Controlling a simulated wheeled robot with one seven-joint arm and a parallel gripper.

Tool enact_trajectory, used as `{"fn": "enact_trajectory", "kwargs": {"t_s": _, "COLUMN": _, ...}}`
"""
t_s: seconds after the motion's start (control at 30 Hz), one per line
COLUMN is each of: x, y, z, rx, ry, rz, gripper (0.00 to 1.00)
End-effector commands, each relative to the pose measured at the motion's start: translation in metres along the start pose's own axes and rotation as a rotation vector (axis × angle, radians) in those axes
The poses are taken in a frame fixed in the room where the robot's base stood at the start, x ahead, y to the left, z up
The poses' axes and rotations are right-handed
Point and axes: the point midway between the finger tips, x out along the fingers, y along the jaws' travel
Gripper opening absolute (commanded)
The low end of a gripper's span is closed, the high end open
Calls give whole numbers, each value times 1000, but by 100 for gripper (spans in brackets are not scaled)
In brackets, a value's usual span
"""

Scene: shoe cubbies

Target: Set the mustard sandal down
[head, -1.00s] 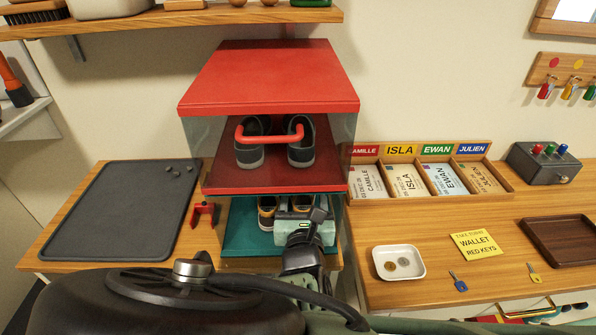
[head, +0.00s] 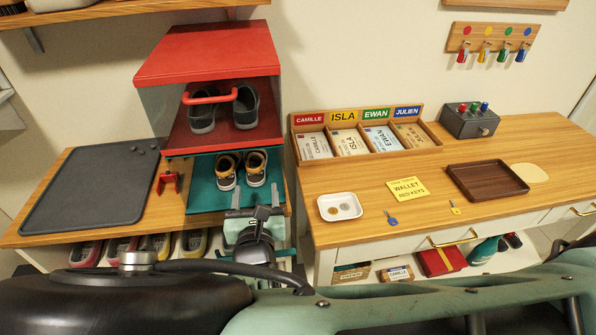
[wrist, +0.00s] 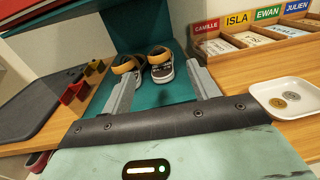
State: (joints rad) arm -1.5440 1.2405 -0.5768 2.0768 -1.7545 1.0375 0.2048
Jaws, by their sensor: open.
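Two dark shoes with mustard ankle bands and pale soles stand upright, side by side, on the floor of the teal cubby (head: 207,198). In the head view these are the left mustard sandal (head: 227,171) and the right one (head: 255,167). In the wrist view the left sandal (wrist: 128,72) and right sandal (wrist: 160,66) show ahead, between and beyond my fingers. My gripper (head: 252,211) is open and empty, in front of the cubby's mouth. In the wrist view its fingers (wrist: 165,66) are spread wide, and the left finger partly overlaps the left sandal.
The red cubby (head: 210,55) above holds dark shoes (head: 245,107) behind a red handle. A grey tray (head: 95,187) and a red bracket (head: 170,180) are on the left. On the right are the name-card rack (head: 436,135), a white coin dish (head: 340,206) and a brown tray (head: 487,182).

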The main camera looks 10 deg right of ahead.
Motion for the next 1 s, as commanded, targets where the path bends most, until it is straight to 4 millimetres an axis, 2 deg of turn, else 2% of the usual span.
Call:
{"fn": "enact_trajectory", "kwargs": {"t_s": 0.07, "x": 2, "y": -15, "z": 2, "rx": 40, "ry": 27, "rz": -67, "gripper": 60}}
{"fn": "enact_trajectory", "kwargs": {"t_s": 0.13, "x": 3, "y": -38, "z": 5, "rx": 106, "ry": 70, "rz": -175, "gripper": 60}}
{"fn": "enact_trajectory", "kwargs": {"t_s": 0.27, "x": -10, "y": -95, "z": 10, "rx": 293, "ry": 197, "rz": -472, "gripper": 60}}
{"fn": "enact_trajectory", "kwargs": {"t_s": 0.4, "x": -46, "y": -142, "z": 17, "rx": 529, "ry": 349, "rz": -806, "gripper": 60}}
{"fn": "enact_trajectory", "kwargs": {"t_s": 0.5, "x": -79, "y": -160, "z": 27, "rx": 705, "ry": 452, "rz": -1022, "gripper": 60}}
{"fn": "enact_trajectory", "kwargs": {"t_s": 0.63, "x": -121, "y": -169, "z": 49, "rx": 943, "ry": 572, "rz": -1265, "gripper": 60}}
{"fn": "enact_trajectory", "kwargs": {"t_s": 0.8, "x": -168, "y": -164, "z": 87, "rx": 1270, "ry": 697, "rz": -1511, "gripper": 60}}
{"fn": "enact_trajectory", "kwargs": {"t_s": 1.0, "x": -203, "y": -153, "z": 124, "rx": 1603, "ry": 770, "rz": -1674, "gripper": 60}}
